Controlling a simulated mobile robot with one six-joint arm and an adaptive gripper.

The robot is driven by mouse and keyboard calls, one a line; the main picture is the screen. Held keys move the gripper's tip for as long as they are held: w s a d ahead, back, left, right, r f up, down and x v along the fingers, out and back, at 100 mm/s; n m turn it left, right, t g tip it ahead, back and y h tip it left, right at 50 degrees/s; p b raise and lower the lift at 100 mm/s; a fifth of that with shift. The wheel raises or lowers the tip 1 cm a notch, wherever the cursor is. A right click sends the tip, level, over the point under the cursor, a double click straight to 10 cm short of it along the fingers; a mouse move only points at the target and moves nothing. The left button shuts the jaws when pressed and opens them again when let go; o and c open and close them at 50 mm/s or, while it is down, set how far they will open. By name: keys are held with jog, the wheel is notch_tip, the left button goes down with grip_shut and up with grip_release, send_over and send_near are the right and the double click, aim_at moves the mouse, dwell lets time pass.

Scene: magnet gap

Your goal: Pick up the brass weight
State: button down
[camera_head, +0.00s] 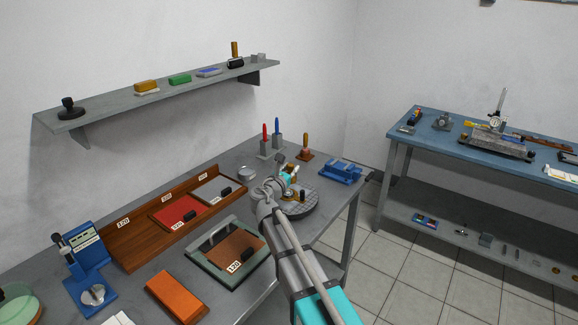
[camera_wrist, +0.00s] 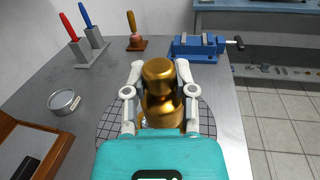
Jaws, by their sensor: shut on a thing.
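The brass weight (camera_wrist: 158,72) is a shiny gold, rounded piece with a knob-like top. In the wrist view it sits between the two grey fingers of my gripper (camera_wrist: 160,92), which are shut on its sides. The gridded plate also shows behind the weight in the wrist view (camera_wrist: 108,124). The weight's underside is hidden, so I cannot tell whether it touches the plate.
A blue vise (camera_head: 340,171) stands to the right, close by. Red and blue handled tools in grey blocks (camera_head: 271,146) and a wooden-handled tool (camera_head: 305,150) stand behind. A round metal tin (camera_head: 246,172) is to the left. A wooden tray (camera_head: 140,241) lies further left.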

jog(key=s+d+r+p, duration=0.2)
jog(key=s+r+p, duration=0.2)
jog(key=s, duration=0.5)
jog(key=shift+s+r, duration=0.25)
jog(key=shift+r, duration=0.2)
